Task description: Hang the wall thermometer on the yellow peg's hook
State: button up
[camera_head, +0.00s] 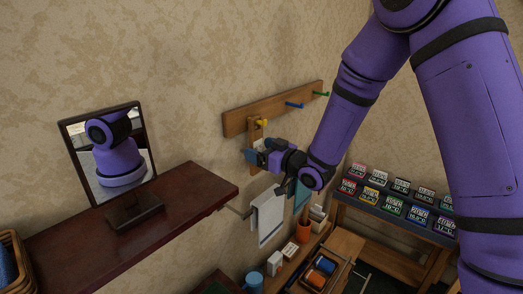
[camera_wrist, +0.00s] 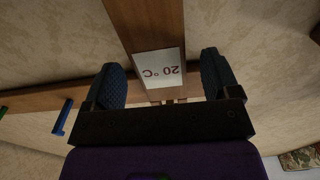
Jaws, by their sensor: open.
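The wall thermometer is a narrow wooden board (camera_head: 253,133) with a white 20 °C label. In the head view it is upright against the wooden rail at the yellow peg (camera_head: 263,122). In the wrist view the thermometer (camera_wrist: 147,22) appears upside down, its label between my fingers. My gripper (camera_head: 258,157) is open, with one blue finger on each side of the board in the wrist view (camera_wrist: 168,80). A gap shows on both sides of the label. The hook and the board's top end are mostly hidden, so I cannot tell how the hook engages.
The rail (camera_head: 292,98) also bears a blue peg (camera_head: 294,105) and a green peg (camera_head: 320,93). A dark red shelf (camera_head: 190,190) with a mirror (camera_head: 108,150) stands at left. A white towel (camera_head: 268,217) hangs below; a rack of label cards (camera_head: 392,208) stands at right.

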jog(key=v, duration=1.1)
jog(key=s+d+r+m+g+h, duration=0.1)
jog(key=s+d+r+m+h, duration=0.4)
jog(key=d+r+h, duration=0.7)
jog(key=s+d+r+m+g, duration=0.2)
jog(key=s+g, duration=0.1)
jog(key=s, duration=0.8)
jog(key=s+d+r+m+g, duration=0.2)
jog(key=s+g, duration=0.1)
jog(key=s, duration=0.9)
jog(key=shift+s+d+r+g+h, duration=0.2)
jog(key=shift+s+d+g+h, duration=0.1)
jog(key=shift+d+h, duration=0.1)
